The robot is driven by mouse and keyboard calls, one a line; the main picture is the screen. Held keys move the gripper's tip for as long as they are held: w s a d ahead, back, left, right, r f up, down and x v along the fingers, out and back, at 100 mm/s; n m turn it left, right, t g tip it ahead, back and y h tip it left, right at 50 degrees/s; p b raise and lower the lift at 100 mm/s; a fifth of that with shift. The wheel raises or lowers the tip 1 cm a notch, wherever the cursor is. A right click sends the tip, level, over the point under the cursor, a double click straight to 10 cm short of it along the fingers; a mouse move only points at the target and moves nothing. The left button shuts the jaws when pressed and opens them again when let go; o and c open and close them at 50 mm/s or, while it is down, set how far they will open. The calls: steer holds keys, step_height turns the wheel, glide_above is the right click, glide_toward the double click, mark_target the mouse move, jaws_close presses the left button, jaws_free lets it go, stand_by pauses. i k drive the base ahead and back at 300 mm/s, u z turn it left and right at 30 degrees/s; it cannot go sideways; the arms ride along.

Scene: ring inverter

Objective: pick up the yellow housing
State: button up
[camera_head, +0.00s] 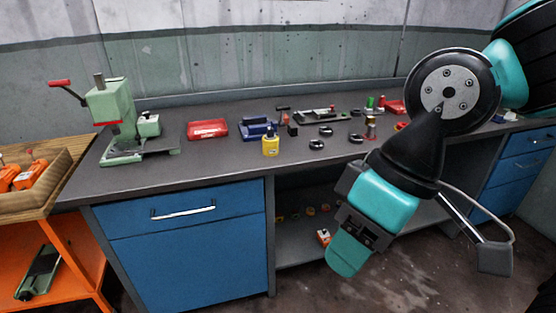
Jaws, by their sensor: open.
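The yellow housing (270,146) stands upright near the front edge of the grey workbench top (225,163). It is a small yellow body with a dark top, just in front of a blue fixture. My gripper (355,252) hangs in front of the bench, lower and to the right of the housing, well apart from it. It is open, and I see nothing held in it. Its inner side is partly hidden by its teal casing.
A green press (115,115) stands at the bench's left. Blue drawers (185,240) are below.

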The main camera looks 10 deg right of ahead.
mark_target(270, 148)
steer(key=k, duration=0.75)
steer(key=u, duration=0.75)
steer(key=i, duration=0.85)
steer(key=u, duration=0.6)
steer(key=i, duration=0.9)
steer(key=z, duration=0.65)
steer(key=i, duration=0.65)
steer(key=z, duration=1)
steer(key=i, duration=0.35)
steer(key=z, duration=0.35)
